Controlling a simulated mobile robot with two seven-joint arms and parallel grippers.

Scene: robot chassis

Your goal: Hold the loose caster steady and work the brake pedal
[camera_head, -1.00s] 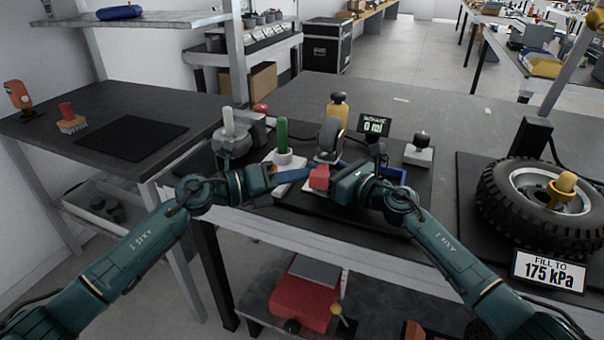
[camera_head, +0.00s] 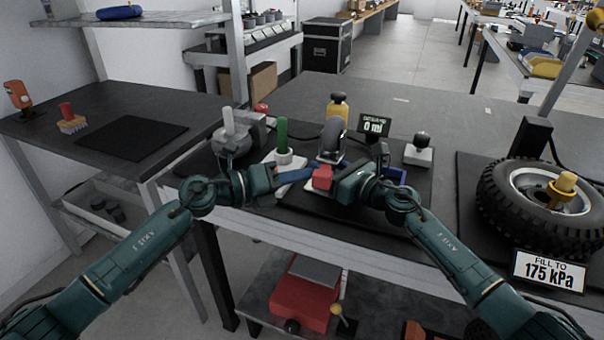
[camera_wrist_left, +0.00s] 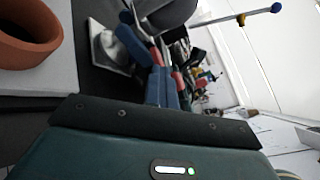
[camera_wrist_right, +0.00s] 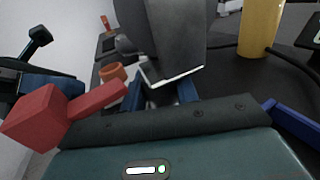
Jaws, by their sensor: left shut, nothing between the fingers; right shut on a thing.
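The caster (camera_head: 332,140) has a dark grey wheel and stands upright near the front of the dark mat. In the right wrist view its wheel (camera_wrist_right: 176,30) rises above a pale metal edge. The red brake pedal (camera_head: 322,177) juts from its front; it is large at the left of the right wrist view (camera_wrist_right: 38,116). My right gripper (camera_wrist_right: 160,92) is shut on the caster low down, its exact grip partly hidden. My left gripper (camera_head: 312,169) is shut and empty, its blue fingers close beside the pedal. I cannot tell whether they touch it.
A green-handled item (camera_head: 282,140) in a white holder stands left of the caster. A yellow bottle (camera_head: 338,106) and a small display (camera_head: 374,126) stand behind it. A black-knobbed block (camera_head: 419,152) is to the right, and a large tyre (camera_head: 540,205) lies farther right.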

